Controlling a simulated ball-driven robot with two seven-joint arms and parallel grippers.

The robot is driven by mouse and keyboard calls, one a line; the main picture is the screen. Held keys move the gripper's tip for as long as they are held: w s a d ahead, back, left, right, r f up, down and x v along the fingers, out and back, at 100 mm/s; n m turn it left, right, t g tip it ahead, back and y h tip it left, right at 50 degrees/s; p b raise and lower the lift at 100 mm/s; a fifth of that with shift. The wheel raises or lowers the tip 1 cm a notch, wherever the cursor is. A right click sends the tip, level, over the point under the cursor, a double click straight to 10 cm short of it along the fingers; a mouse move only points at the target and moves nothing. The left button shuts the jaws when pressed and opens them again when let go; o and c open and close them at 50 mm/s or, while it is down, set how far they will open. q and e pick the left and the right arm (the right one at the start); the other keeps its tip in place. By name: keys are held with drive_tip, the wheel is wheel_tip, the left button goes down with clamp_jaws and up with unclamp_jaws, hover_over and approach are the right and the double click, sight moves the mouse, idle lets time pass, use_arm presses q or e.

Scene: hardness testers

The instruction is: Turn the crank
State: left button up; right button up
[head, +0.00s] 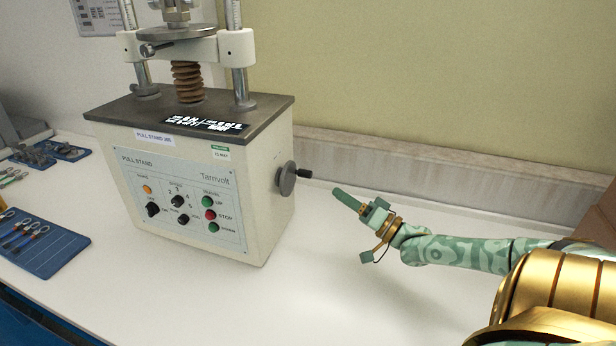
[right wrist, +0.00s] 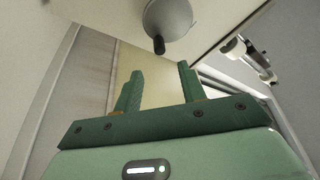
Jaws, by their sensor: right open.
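The crank (head: 287,179) is a grey disc with a small black handle on the right side of the cream pull stand (head: 185,185). In the right wrist view the crank disc (right wrist: 170,20) shows at the top, its black handle pointing down toward the space between my fingers. My right gripper (head: 345,197) is to the right of the crank and apart from it, its green fingers toward the machine. In the right wrist view the gripper (right wrist: 160,85) has its two green fingers spread, with nothing between them. My left gripper is not in view.
The stand sits on a white bench (head: 330,270) with clear room in front and to the right. A wall ledge (head: 420,170) runs behind. A blue mat with tools (head: 45,262) lies at the left, with smaller blue trays behind it.

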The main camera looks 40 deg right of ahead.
sight(309, 175)
drive_tip(key=b+x, duration=0.1)
drive_tip(key=x, duration=0.4)
drive_tip(key=b+x, duration=0.2)
drive_tip(key=x, duration=0.3)
drive_tip(key=shift+w+f, duration=0.15)
drive_tip(key=shift+f, duration=0.05)
drive_tip(key=shift+w+r, duration=0.2)
drive_tip(key=shift+w, duration=0.05)
clamp_jaws()
